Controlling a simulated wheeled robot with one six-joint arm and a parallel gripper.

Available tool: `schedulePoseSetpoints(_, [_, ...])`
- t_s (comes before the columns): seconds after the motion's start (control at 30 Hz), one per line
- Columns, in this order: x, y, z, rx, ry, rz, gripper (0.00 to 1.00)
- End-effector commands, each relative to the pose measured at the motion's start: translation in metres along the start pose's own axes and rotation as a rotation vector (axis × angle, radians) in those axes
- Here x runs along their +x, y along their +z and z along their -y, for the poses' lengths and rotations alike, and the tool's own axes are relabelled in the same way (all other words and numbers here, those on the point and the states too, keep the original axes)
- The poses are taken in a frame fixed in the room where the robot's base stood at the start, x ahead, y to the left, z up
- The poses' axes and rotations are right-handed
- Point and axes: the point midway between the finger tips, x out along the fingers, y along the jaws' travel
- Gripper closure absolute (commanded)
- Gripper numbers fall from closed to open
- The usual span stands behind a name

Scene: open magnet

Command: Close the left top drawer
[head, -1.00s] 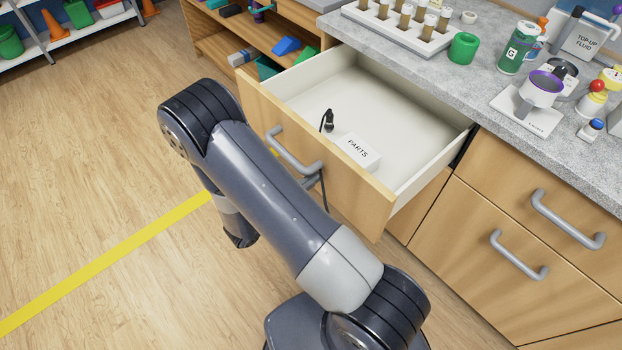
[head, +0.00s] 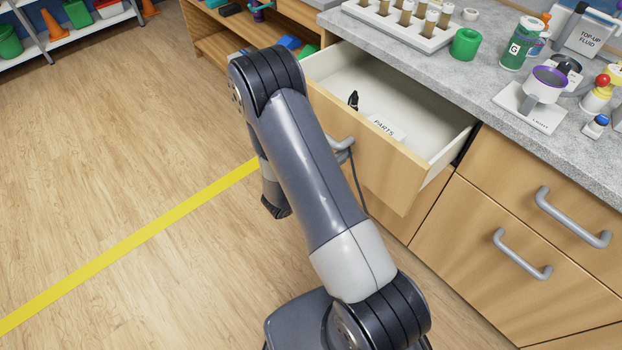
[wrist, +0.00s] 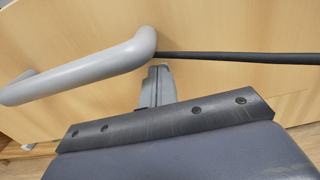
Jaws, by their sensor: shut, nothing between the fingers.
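The left top drawer (head: 392,178) is partly open, its wooden front standing out from the cabinet. Its grey handle (head: 341,145) is partly behind my arm in the head view; the handle (wrist: 80,72) fills the upper left of the wrist view. My gripper (wrist: 157,72) is shut and empty, its tip against or very close to the drawer front, just below the handle's right end. In the head view my arm hides the fingertips. Inside the drawer are a black plug (head: 353,100) and a white box marked PARTS (head: 384,130).
The grey countertop (head: 470,80) above carries a vial rack (head: 400,30), a green cup (head: 465,44) and other items. Closed drawers with handles (head: 572,217) are to the right. A shelf (head: 215,35) stands at the back. The floor at left is clear.

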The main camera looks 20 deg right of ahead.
Motion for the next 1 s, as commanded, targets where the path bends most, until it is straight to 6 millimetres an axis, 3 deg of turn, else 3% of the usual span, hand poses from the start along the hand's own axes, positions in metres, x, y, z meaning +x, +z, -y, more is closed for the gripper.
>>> schedulePoseSetpoints(1.0, [0.193, -0.002, 0.001, 0.002, -0.003, 0.002, 1.00])
